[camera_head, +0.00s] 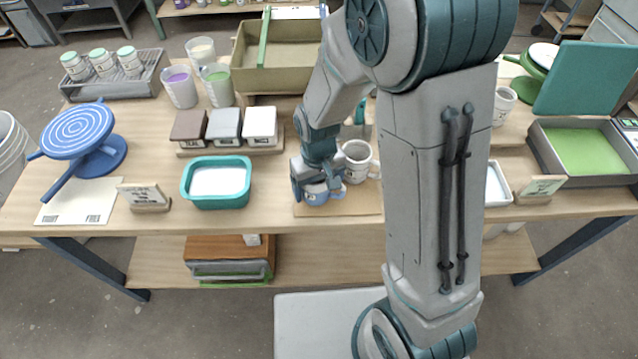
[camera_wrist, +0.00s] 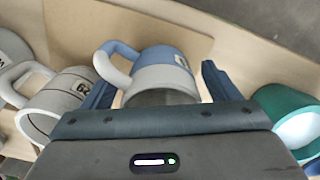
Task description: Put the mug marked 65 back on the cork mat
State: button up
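A blue-and-grey mug (camera_head: 318,194) is at the front left part of the cork mat (camera_head: 352,205); it also shows in the wrist view (camera_wrist: 160,78), with its handle to the left and a small label whose number I cannot read. My gripper (camera_head: 318,185) is low over this mug. In the wrist view its two fingers (camera_wrist: 158,88) stand on either side of the mug, with small gaps visible, so it looks open. A white mug (camera_head: 357,160) stands just behind and to the right; in the wrist view this banded mug (camera_wrist: 58,105) has a number label I cannot read surely.
A teal tub (camera_head: 217,201) stands left of the mat, and three glaze blocks (camera_head: 228,127) sit behind it. A blue turntable (camera_head: 82,135) is at the far left. A green-filled tray (camera_head: 580,150) is at the right. The table's front edge is close to the mat.

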jog(key=shift+r, duration=0.15)
notch_tip(320, 180, up, 12)
jog(key=s+d+r+m+t, duration=0.3)
jog(key=s+d+r, duration=0.4)
jog(key=s+d, duration=0.4)
jog(key=shift+s+d+m, duration=0.15)
jog(key=shift+d+m, duration=0.2)
jog(key=shift+m, duration=0.25)
